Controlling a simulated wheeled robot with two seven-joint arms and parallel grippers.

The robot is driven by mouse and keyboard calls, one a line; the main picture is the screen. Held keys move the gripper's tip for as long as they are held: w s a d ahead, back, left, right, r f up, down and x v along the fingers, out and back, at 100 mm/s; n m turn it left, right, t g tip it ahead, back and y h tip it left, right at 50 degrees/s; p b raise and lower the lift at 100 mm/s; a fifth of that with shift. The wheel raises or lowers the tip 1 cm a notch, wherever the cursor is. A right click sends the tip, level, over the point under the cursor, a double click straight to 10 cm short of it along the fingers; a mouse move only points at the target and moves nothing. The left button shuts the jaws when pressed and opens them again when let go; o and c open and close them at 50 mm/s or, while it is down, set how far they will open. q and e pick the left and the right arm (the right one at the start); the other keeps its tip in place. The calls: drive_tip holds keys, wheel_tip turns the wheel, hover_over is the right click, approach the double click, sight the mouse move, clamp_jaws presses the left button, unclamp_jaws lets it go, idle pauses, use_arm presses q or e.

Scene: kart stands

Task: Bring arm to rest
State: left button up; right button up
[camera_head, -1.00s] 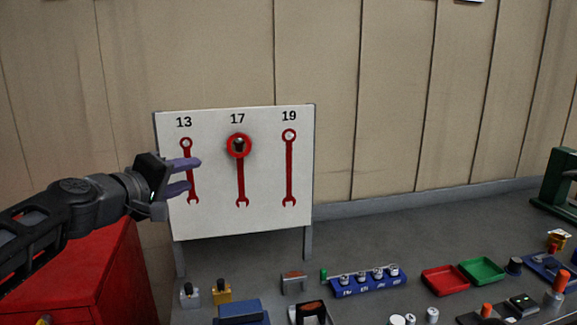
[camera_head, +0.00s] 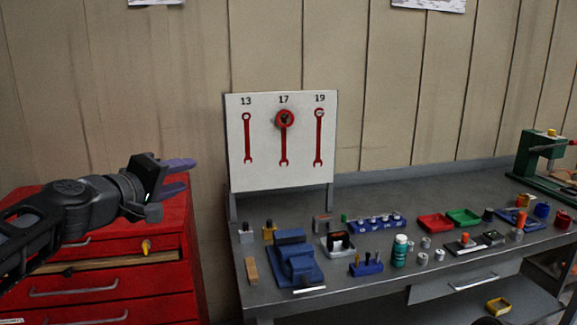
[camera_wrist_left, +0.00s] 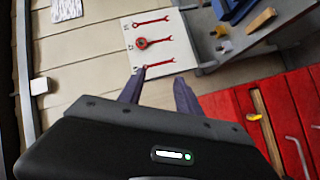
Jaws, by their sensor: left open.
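My left gripper (camera_head: 180,176) is open and empty in the head view. It is in the air in front of the red drawer cabinet, left of the tool board. In the left wrist view its two purple fingers (camera_wrist_left: 158,92) stand apart with nothing between them. The white tool board (camera_head: 262,175) has red wrench outlines under 13, 17 and 19, and it also shows in the left wrist view (camera_wrist_left: 182,62). A red ring sits at the top of the 17 outline. My right gripper does not show.
The red drawer cabinet (camera_head: 110,285) stands below the left arm, with one drawer partly open. The grey workbench (camera_head: 385,290) holds a blue vise (camera_head: 295,262), a red tray (camera_head: 435,223), a green tray (camera_head: 464,217) and several small parts. The air left of the board is clear.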

use_arm(q)
wheel_tip(320, 180, down, 17)
drive_tip(key=w+d+m+g+y, duration=0.1)
drive_tip(key=w+g+y, duration=0.1)
drive_tip(key=y, duration=0.1)
drive_tip(key=s+d+f+m+g, duration=0.2)
drive_tip(key=s+f, duration=0.1)
drive_tip(key=f, duration=0.9)
drive_tip(key=s+d+f+m+g, duration=0.1)
drive_tip(key=s+d+f+g, duration=0.15)
drive_tip(key=f, duration=0.95)
drive_tip(key=s+d+f+m+g, duration=0.1)
drive_tip(key=s+d+f+g, duration=0.3)
drive_tip(key=s+f, duration=0.9)
drive_tip(key=s+d+f+m+g+h, duration=0.1)
drive_tip(key=s+d+f+g, duration=0.3)
drive_tip(key=s+f, duration=0.8)
drive_tip(key=s+d+m, duration=0.1)
drive_tip(key=s, duration=0.6)
drive_tip(key=shift+s+f, duration=0.2)
drive_tip(key=shift+f, duration=0.15)
drive_tip(key=shift+a, duration=0.1)
drive_tip(key=shift+c, duration=0.3)
